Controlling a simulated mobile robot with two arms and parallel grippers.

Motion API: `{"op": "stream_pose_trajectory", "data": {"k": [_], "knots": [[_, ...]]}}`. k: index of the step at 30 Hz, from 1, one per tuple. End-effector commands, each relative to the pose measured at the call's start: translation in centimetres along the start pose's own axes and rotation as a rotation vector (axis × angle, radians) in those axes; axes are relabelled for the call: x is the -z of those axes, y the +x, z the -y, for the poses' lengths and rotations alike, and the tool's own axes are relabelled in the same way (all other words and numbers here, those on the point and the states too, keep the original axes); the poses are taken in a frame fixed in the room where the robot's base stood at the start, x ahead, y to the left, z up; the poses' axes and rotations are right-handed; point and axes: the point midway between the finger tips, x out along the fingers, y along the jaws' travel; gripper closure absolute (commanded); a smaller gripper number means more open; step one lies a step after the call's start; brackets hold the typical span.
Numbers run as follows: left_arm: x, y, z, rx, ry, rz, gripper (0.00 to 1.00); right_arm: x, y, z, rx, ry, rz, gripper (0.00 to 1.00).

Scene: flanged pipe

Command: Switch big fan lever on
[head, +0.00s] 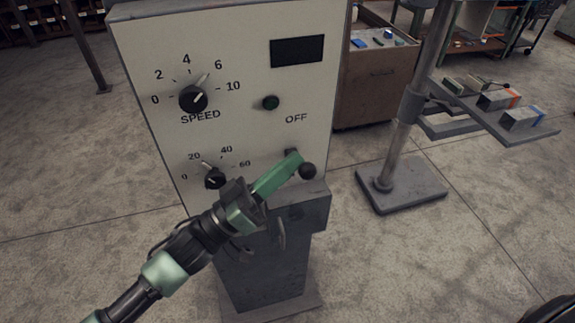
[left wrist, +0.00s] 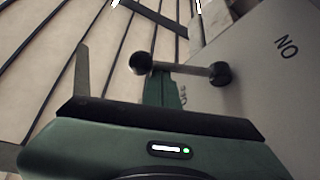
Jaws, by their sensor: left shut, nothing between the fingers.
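The fan lever stands out from the lower right of a pale control box (head: 232,130). Its black ball knob (head: 308,171) shows in the head view, below the OFF label (head: 296,118). In the left wrist view the lever (left wrist: 190,69) is a grey rod with dark round ends, and the ON label (left wrist: 286,47) reads upside down on the panel. My left gripper (head: 297,158) is shut and empty. Its green fingers reach up beside the knob and hide part of the lever's base. In the wrist view the fingertips (left wrist: 162,78) overlap the rod; I cannot tell whether they touch.
A grey post stand (head: 400,186) with a tray is to the right. Bare concrete floor lies around.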

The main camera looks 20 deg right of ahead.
Motion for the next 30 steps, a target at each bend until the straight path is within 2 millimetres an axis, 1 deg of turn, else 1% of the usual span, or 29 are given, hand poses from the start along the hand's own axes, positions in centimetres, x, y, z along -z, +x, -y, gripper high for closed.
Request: {"op": "stream_pose_trajectory", "data": {"k": [8, 11, 21, 27, 30], "knots": [[-1.1, -0.6, 0.2, -0.046, 0.078, 0.002, 1.00, -0.2, 2.2, -0.1, -0.002, -0.002, 0.001, 0.64], [-1.6, -0.9, 0.3, -0.079, 0.136, 0.002, 1.00, -0.4, 3.6, -0.2, -0.003, -0.003, 0.001, 0.64], [-3.7, -2.2, 0.9, -0.240, 0.407, 0.002, 1.00, -1.0, 9.5, -0.4, -0.006, -0.004, 0.002, 0.64], [-4.5, -2.6, 1.4, -0.324, 0.551, 0.002, 1.00, -1.2, 12.0, -0.4, -0.006, -0.004, 0.002, 0.64], [-4.7, -2.8, 1.6, -0.360, 0.612, 0.002, 1.00, -1.3, 12.8, -0.4, -0.006, -0.004, 0.001, 0.64]]}}
